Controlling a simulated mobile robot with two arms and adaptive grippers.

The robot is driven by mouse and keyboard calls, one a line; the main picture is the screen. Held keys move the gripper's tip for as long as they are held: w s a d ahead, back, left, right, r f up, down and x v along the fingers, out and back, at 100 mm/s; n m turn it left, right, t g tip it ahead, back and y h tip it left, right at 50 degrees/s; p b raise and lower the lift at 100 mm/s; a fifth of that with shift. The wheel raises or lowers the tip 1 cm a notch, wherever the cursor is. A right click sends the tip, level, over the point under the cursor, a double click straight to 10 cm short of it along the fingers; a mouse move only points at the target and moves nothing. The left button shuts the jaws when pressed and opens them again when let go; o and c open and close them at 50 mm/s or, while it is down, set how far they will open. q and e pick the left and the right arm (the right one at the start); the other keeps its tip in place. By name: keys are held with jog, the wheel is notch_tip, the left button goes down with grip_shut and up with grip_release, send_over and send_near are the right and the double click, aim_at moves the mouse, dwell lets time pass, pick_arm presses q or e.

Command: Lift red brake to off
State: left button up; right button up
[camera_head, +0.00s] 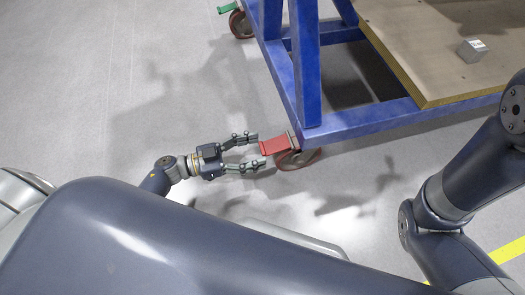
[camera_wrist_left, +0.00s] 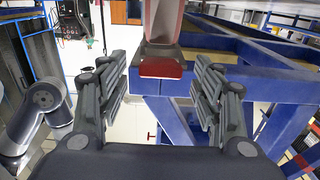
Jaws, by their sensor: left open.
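The red brake (camera_head: 275,146) is a flat red pedal on the caster wheel (camera_head: 298,159) at the near corner of the blue jig frame. My left gripper (camera_head: 256,152) is open, with its fingertips just left of the pedal, one on the far side and one on the near side. In the left wrist view the red brake (camera_wrist_left: 161,67) lies ahead, above the gap between the two open fingers of my left gripper (camera_wrist_left: 163,75). I cannot tell whether a finger touches it. My right gripper is not in view; only a right arm link shows.
The blue frame (camera_head: 309,75) rises beside the caster and carries a wooden board (camera_head: 430,45) with a small grey block (camera_head: 472,50) on it. Another caster with a green brake (camera_head: 228,7) is at the far corner. The grey floor left of the frame is clear.

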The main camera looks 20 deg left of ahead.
aim_at(275, 144)
pick_arm(q)
jog(key=shift+b+x, duration=0.35)
jog(key=shift+x, duration=0.75)
jog(key=shift+w+d, duration=0.25)
jog(key=shift+d, duration=0.05)
